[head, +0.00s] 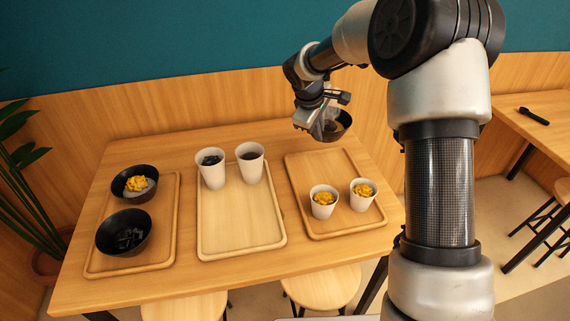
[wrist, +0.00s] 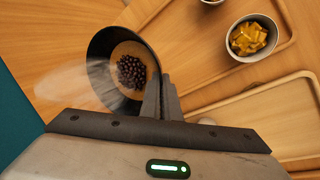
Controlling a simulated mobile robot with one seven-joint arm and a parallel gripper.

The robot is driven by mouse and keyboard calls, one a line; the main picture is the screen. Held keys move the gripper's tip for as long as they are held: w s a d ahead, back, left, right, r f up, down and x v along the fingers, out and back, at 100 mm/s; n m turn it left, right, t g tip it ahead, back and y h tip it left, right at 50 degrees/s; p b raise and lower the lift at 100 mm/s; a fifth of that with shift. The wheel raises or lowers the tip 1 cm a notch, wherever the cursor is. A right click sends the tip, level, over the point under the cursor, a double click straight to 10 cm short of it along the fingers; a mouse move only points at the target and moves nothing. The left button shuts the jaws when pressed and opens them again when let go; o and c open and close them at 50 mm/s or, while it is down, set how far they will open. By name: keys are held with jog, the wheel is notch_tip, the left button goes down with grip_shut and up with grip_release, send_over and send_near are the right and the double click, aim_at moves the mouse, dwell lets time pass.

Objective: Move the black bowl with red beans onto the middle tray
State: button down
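The black bowl with red beans (wrist: 103,52) is at my gripper in the wrist view, its dark beans in the middle. In the head view the bowl (head: 344,121) shows at the table's back edge, behind the right tray (head: 299,178), partly hidden by my gripper (head: 328,118). My gripper (wrist: 162,98) looks shut on the bowl's near rim. I cannot tell the bowl's exact height above the table. The middle tray (head: 240,222) is pale wood. Two white cups (head: 212,175) (head: 251,168) with dark contents stand on its back part; its front part is bare.
Two white cups with yellow topping (head: 324,210) (head: 362,203) stand on the right tray; one shows in the wrist view (wrist: 236,47). The left tray (head: 165,220) holds two black bowls (head: 147,172) (head: 103,238). Stools (head: 322,284) stand in front of the table.

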jog(key=s+a+f+n+g+y+p, duration=0.1)
jog(key=s+a+f+n+y+p, duration=0.3)
jog(key=s+a+n, duration=0.6)
jog(key=s+a+r+n+y+p, duration=0.1)
jog(key=s+a+n+y+p, duration=0.2)
jog(key=s+a+n+p, duration=0.65)
jog(key=shift+m, duration=0.65)
jog(key=f+b, duration=0.2)
jog(key=s+d+f+b, duration=0.1)
jog(key=f+b, duration=0.1)
jog(key=b, duration=0.1)
jog(key=s+d+f+b, duration=0.1)
jog(key=f+b, duration=0.1)
jog(key=shift+d+f, duration=0.15)
jog(key=shift+d, duration=0.05)
jog(key=shift+f+b, duration=1.5)
jog(key=shift+f, duration=0.6)
jog(key=shift+r, duration=0.1)
jog(key=shift+d, duration=0.1)
jog(key=c, duration=2.4)
grip_release()
jog(key=shift+f, duration=0.2)
jog(key=shift+c, duration=0.2)
jog(key=o, duration=0.4)
